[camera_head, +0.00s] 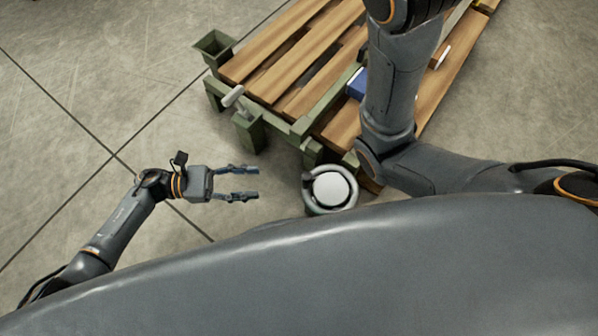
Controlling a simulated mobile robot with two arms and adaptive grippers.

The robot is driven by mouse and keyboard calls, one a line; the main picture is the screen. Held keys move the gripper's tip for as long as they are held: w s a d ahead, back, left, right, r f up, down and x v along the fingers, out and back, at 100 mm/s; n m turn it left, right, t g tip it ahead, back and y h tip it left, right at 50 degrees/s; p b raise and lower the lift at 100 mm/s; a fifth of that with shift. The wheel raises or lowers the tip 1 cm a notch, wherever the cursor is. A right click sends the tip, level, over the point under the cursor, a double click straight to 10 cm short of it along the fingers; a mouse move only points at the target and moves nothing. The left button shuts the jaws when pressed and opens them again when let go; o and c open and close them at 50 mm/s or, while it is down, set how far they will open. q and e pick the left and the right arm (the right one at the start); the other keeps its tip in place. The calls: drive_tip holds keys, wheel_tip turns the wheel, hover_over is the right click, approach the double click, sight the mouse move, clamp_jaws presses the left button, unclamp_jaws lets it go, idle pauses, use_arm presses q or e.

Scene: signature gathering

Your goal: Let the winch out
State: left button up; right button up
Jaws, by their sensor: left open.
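My left gripper (256,183) is open and empty, with its fingers pointing right over the floor. A round device with a white top and a grey ring (330,188) stands to the right of the fingertips, apart from them; I cannot tell for sure whether it is the winch. A light grey handle (233,96) sticks out at the left side of the green frame, above and beyond my left gripper. My right arm crosses the pallet and leaves the view at the top, so its gripper is not seen.
A pallet-like platform of wooden slats (290,47) on a green frame (250,132) stands at the top middle. A blue object (357,84) on it is partly hidden by my right arm. The concrete floor (90,60) at left is clear.

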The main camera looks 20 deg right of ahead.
sight(307, 180)
use_arm(q)
drive_tip(key=b+x, duration=0.3)
drive_tip(key=x, duration=1)
drive_tip(key=shift+f, duration=0.1)
drive_tip(key=shift+d, duration=0.3)
clamp_jaws()
